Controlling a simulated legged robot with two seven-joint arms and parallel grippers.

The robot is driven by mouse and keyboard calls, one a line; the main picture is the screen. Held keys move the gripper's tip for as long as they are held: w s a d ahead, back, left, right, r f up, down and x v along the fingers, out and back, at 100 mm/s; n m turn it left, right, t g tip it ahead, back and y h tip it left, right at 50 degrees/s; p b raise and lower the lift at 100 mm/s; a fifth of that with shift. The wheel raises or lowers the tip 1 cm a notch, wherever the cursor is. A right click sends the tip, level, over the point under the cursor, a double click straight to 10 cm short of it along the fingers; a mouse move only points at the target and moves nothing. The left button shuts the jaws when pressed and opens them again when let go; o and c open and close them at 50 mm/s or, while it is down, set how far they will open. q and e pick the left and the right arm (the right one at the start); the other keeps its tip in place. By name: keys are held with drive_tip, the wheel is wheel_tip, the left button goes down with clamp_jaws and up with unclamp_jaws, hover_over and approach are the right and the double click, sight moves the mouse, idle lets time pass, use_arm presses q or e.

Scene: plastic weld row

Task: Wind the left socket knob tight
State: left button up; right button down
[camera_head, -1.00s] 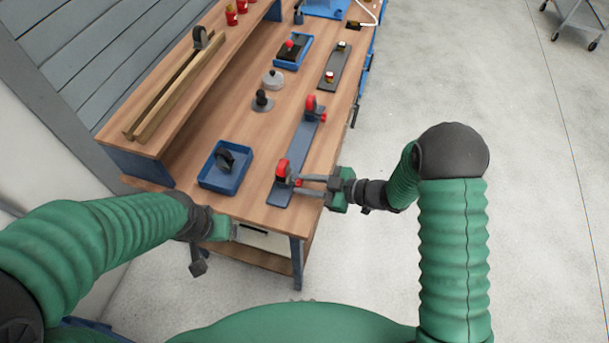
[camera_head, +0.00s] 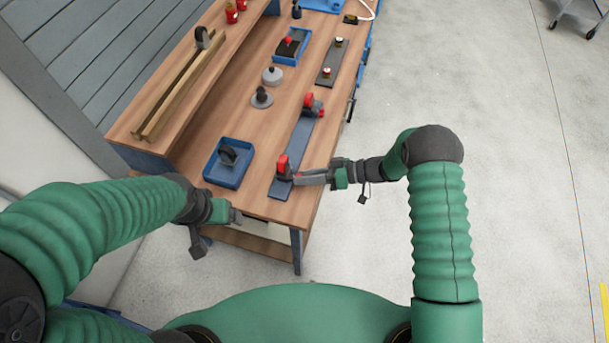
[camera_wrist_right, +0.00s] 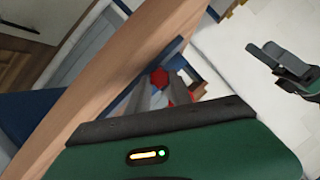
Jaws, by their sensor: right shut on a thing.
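A blue-grey bar (camera_head: 300,148) lies along the bench's right edge with a red socket at each end. The near, left socket (camera_head: 283,166) stands upright on the bar; the far one is the other socket (camera_head: 309,101). My right gripper (camera_head: 298,179) reaches in from the right and is shut on the near socket's red knob. In the right wrist view the red knob (camera_wrist_right: 158,78) shows between the fingertips; in the head view the fingers mostly hide it. My left gripper (camera_head: 232,214) hangs at the bench's front edge, away from the bar; its jaws are too small to judge.
A blue tray (camera_head: 210,176) with a black part stands left of the bar. A grey disc with a black knob (camera_head: 262,97), a white round piece (camera_head: 272,76) and a second dark bar (camera_head: 329,68) lie farther back. A raised shelf (camera_head: 140,118) runs along the left.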

drive_tip(key=shift+d+f+m, duration=0.2)
drive_tip(key=shift+m, duration=0.1)
drive_tip(key=c, duration=1.4)
unclamp_jaws()
drive_tip(key=shift+c, duration=0.2)
drive_tip(key=shift+d+r, duration=0.1)
drive_tip(key=b+v, duration=0.1)
drive_tip(key=v, duration=1.5)
drive_tip(key=shift+d, duration=0.45)
drive_tip(key=shift+w, duration=0.2)
